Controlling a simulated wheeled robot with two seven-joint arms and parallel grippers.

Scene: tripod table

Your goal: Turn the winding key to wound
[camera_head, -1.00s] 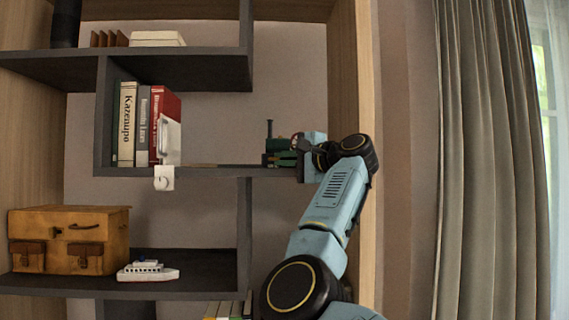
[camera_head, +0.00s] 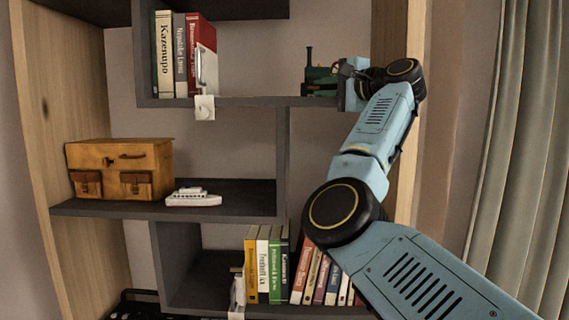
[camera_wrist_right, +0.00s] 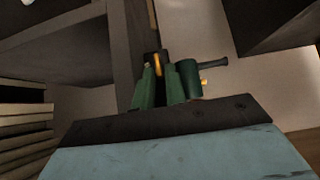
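A small dark green toy locomotive (camera_head: 320,80) with a thin upright black funnel stands on the right end of the upper shelf. My right gripper (camera_head: 343,68) is at its right end, very close or touching; I cannot tell which. In the right wrist view, the green body of the toy (camera_wrist_right: 168,84) shows just beyond the dark edge of my gripper, with small yellow-orange parts. I cannot make out the winding key for certain; the gripper hides that end. The right fingers are too small and covered to show a grasp. My left gripper is in neither view.
The upper shelf (camera_head: 262,102) also bears upright books (camera_head: 178,55) at the left. Below are a brown case (camera_head: 120,168), a toy ship (camera_head: 193,198) and more books (camera_head: 263,262). A wooden side panel (camera_head: 390,30) stands close to the right arm.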

